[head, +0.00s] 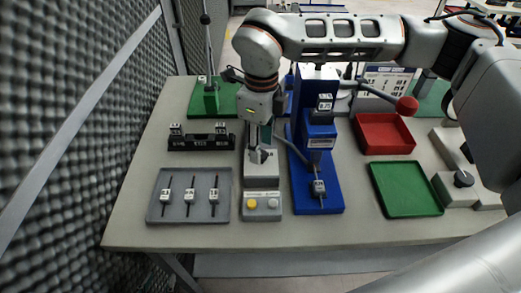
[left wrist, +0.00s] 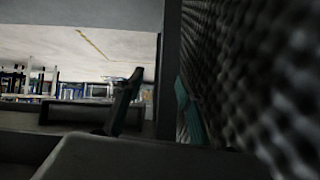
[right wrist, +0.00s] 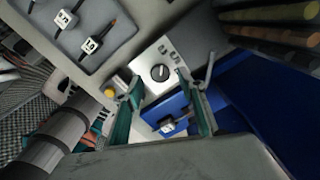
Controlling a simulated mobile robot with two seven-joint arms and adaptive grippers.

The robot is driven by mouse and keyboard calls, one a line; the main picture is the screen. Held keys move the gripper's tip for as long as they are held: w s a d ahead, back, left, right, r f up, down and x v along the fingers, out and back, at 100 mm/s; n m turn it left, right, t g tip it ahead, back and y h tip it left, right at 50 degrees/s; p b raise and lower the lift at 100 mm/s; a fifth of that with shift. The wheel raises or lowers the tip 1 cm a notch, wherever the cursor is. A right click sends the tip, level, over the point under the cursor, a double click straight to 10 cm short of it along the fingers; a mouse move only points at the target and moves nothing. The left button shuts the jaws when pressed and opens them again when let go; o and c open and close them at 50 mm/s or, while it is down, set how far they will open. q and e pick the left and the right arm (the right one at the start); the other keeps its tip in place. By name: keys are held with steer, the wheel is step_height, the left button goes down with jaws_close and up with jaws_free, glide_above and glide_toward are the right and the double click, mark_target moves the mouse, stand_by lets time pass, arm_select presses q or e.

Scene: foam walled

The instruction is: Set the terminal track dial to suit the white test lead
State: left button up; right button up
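The dial (right wrist: 160,72) is a dark round knob with a pale pointer line on a light grey panel (right wrist: 170,53). My right gripper (right wrist: 168,92) is open in the right wrist view, with the dial between and beyond its teal fingers; I cannot tell any contact. In the head view my right gripper (head: 262,145) hangs over the grey control box (head: 263,188) and hides the dial. Three dark leads with white tags (head: 190,195) lie in the grey tray (head: 160,208); I cannot tell which is the white one. My left gripper (left wrist: 158,105) is open and empty near the foam wall, outside the head view.
A blue fixture (head: 318,150) with a white-tagged piece (head: 319,187) stands right of the control box. A black rack (head: 200,142) is behind the tray. A red bin (head: 383,135) and green tray (head: 405,190) are at right. A foam wall (head: 60,140) borders the left.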

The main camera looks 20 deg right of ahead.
step_height(320, 180, down, 2)
steer(key=shift+w+f, duration=0.1)
steer(key=shift+f, duration=0.6)
steer(key=c, duration=1.1)
arm_select(q)
steer(key=shift+w+r, duration=0.6)
steer(key=shift+r, duration=0.05)
arm_select(e)
steer(key=shift+c, duration=0.2)
arm_select(q)
steer(key=shift+f, duration=0.1)
